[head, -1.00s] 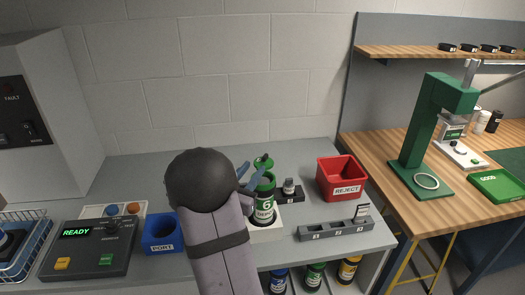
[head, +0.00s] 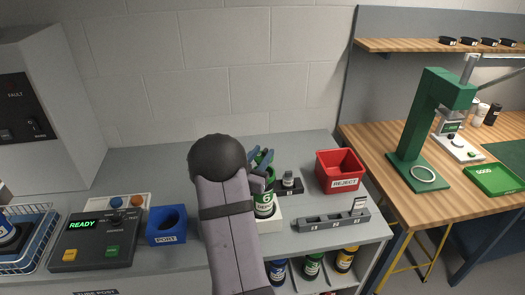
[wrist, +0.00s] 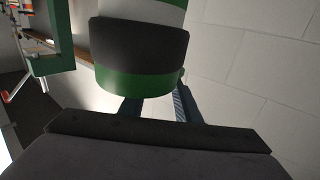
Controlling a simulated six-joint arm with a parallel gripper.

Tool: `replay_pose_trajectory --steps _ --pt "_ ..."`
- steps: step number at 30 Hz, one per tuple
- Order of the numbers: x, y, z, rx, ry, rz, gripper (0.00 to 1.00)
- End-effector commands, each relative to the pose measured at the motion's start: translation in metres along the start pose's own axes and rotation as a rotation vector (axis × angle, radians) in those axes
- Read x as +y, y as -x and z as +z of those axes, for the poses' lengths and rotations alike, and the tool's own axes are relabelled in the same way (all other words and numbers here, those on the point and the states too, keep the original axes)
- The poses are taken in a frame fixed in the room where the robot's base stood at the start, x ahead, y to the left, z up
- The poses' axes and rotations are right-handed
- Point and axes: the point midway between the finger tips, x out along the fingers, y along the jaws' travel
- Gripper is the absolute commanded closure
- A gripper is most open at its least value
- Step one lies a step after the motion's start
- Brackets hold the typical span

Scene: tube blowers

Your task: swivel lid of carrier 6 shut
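Carrier 6 (head: 264,208), a green tube with a white number label, stands upright in a white block (head: 272,224) on the grey bench. Its green lid (head: 266,156) shows only in part at the top, behind my fingers; its exact angle cannot be told. My gripper (head: 261,168) is at the carrier's top, with its blue-grey fingers beside the lid area. In the wrist view, the carrier's green and black end (wrist: 140,60) fills the upper middle. The two fingers (wrist: 157,106) are apart there, their tips partly hidden by the carrier. Contact cannot be told.
A red reject bin (head: 340,171) and a grey slotted rack (head: 331,221) are farther right. A blue port block (head: 166,226) and control panel (head: 95,240) are left. Several carriers sit below the bench.

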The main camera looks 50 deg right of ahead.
Motion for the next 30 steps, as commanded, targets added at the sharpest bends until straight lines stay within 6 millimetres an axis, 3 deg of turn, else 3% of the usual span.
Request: replay_pose_trajectory --steps 11,15,16,30 --pt "0.0005 -0.0066 0.0008 -0.001 0.0 0.001 0.7" --pt "0.0004 -0.0064 0.0007 -0.001 0.0 0.001 0.99" --pt "0.0004 -0.0064 0.0006 -0.001 0.0 0.0 1.0" --pt "0.0007 -0.0062 0.0012 0.001 -0.002 0.062 1.0"
